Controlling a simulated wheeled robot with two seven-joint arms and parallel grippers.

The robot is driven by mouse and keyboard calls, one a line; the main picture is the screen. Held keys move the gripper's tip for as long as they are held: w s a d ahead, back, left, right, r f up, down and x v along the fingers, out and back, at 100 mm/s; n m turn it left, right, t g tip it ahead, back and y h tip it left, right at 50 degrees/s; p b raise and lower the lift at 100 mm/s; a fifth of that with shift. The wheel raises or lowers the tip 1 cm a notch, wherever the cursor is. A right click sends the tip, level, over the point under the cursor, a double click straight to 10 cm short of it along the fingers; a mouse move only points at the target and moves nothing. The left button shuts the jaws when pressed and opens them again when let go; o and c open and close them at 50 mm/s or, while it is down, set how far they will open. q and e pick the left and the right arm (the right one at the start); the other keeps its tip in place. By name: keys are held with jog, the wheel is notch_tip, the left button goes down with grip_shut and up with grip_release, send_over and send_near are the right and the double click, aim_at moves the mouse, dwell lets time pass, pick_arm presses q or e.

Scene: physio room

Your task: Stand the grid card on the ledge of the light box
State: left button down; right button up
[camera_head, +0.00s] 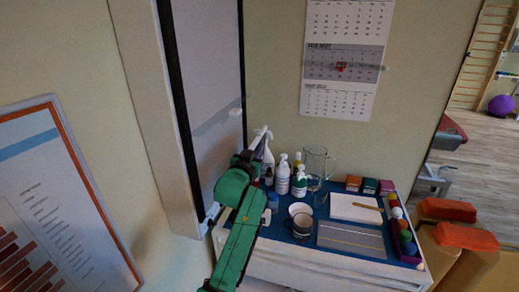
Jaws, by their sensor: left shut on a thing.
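The light box (212,62) is the tall pale panel with a white side and dark edges, on the wall left of centre. A small part of its lower edge, apparently the ledge (207,219), shows beside my arm. My left gripper (258,147) is at the upper end of my green arm, in front of the light box's right edge. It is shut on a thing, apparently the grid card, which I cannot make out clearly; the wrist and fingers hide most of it. A faint grey band crosses the panel; I cannot tell if it is a shadow. My right gripper is not in view.
A blue-topped trolley (277,243) stands right of my arm. It carries bottles (299,186), a glass jug (317,163), cups (301,224), a white pad (354,208) and a striped grey mat (352,238). A framed chart (62,190) is at left; a calendar (345,60) hangs behind.

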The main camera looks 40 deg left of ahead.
pick_arm(q)
jog(key=s+a+f+b, duration=0.2)
jog(key=a, duration=0.3)
jog(key=shift+s+a+f, duration=0.2)
jog(key=shift+a+f, duration=0.2)
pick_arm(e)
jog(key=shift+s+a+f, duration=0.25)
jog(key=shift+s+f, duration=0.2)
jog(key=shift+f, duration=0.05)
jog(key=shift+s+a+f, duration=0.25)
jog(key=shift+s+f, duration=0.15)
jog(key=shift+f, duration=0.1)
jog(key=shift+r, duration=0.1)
pick_arm(q)
jog(key=shift+f, duration=0.2)
jog(key=shift+c, duration=2)
grip_release()
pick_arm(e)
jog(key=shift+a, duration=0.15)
